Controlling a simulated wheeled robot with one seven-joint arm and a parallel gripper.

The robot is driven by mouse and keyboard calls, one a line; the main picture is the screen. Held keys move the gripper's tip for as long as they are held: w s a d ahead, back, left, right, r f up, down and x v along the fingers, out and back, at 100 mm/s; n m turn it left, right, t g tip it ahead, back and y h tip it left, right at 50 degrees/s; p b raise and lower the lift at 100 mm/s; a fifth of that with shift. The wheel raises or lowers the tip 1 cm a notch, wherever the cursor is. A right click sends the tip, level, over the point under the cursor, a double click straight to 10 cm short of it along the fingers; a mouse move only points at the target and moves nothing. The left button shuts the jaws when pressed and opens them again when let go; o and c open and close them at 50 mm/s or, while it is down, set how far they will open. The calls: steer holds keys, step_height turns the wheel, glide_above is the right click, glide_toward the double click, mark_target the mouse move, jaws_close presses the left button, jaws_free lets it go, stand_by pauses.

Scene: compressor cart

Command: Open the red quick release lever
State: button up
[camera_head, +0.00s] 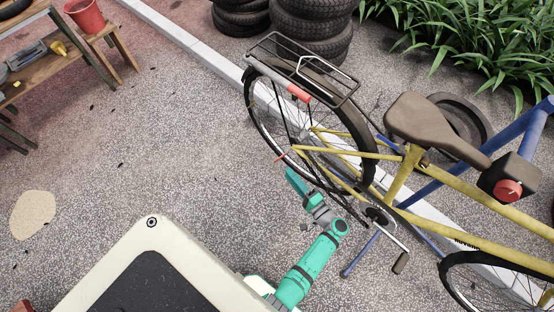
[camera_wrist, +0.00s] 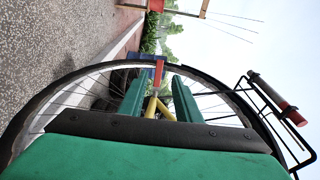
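The red lever (camera_head: 281,157) is a small bar at the rear wheel's hub on the yellow bicycle (camera_head: 365,155). In the wrist view the red lever (camera_wrist: 158,72) stands upright, seen in the gap between the fingertips. My gripper (camera_head: 291,173) is just below the lever in the head view. In the wrist view my gripper (camera_wrist: 157,82) has its two green fingers apart, with nothing gripped. The lever appears clear of both fingers, but its depth relative to the tips is hard to tell. The hub behind it is partly hidden.
The rear wheel (camera_head: 253,117) and its spokes surround the lever closely. A black rack (camera_head: 284,50) with a red part (camera_head: 299,93) sits above the wheel. Stacked tyres (camera_head: 312,20) stand behind. A workbench (camera_head: 38,65) is at upper left. The ground left of the bicycle is mostly free.

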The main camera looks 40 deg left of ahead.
mark_target(277, 160)
steer(key=x, duration=0.9)
steer(key=shift+w+a, duration=0.1)
steer(key=shift+a, duration=0.15)
steer(key=shift+c, duration=0.2)
jaws_close()
